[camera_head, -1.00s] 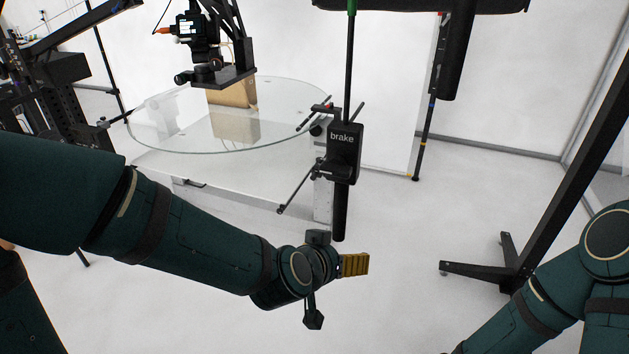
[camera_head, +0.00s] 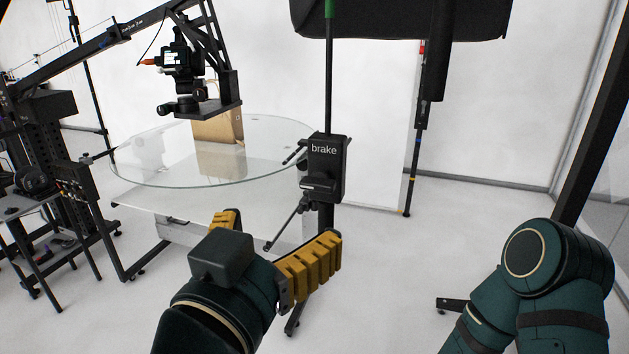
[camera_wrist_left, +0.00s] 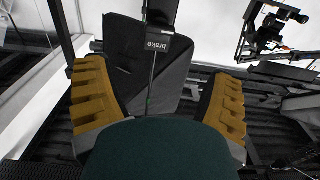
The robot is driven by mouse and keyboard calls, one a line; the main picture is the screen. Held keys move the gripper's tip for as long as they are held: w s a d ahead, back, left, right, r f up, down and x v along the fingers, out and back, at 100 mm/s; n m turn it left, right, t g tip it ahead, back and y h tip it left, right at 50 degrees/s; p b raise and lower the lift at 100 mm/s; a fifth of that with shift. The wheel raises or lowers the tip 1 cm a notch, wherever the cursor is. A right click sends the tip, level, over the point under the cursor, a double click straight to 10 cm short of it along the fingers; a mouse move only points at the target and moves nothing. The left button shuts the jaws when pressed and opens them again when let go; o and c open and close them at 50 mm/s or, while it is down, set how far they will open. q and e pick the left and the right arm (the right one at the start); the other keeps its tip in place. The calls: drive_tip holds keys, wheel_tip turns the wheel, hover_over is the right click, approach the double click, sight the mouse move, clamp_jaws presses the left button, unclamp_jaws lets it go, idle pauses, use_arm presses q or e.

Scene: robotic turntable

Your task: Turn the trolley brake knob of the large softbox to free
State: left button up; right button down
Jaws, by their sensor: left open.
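The black brake box (camera_head: 334,160), labelled "brake", sits on the softbox's upright pole. A dark knob-like part (camera_head: 319,187) sticks out low on its front; its exact setting cannot be read. My left gripper (camera_head: 278,232) is open and empty, below and slightly left of the box, with its yellow fingers apart and pointing towards it. In the left wrist view, the brake box (camera_wrist_left: 176,75) shows between the two fingers of the left gripper (camera_wrist_left: 158,78), beyond them and with no visible contact. The knob is hard to make out there. My right gripper is out of view.
The large black softbox (camera_head: 400,20) hangs at the top. A glass turntable (camera_head: 270,150) with a brown bag (camera_head: 218,127) stands behind and left. A camera on a boom (camera_head: 185,65) hangs above it. A thin rod (camera_head: 285,228) slants down from the pole. Floor at right centre is clear.

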sight(315, 185)
use_arm(q)
drive_tip(key=b+x, duration=0.2)
drive_tip(key=x, duration=1)
drive_tip(key=shift+w+d+f, duration=0.1)
drive_tip(key=shift+w+d, duration=0.05)
drive_tip(key=shift+w, duration=0.1)
drive_tip(key=c, duration=1.2)
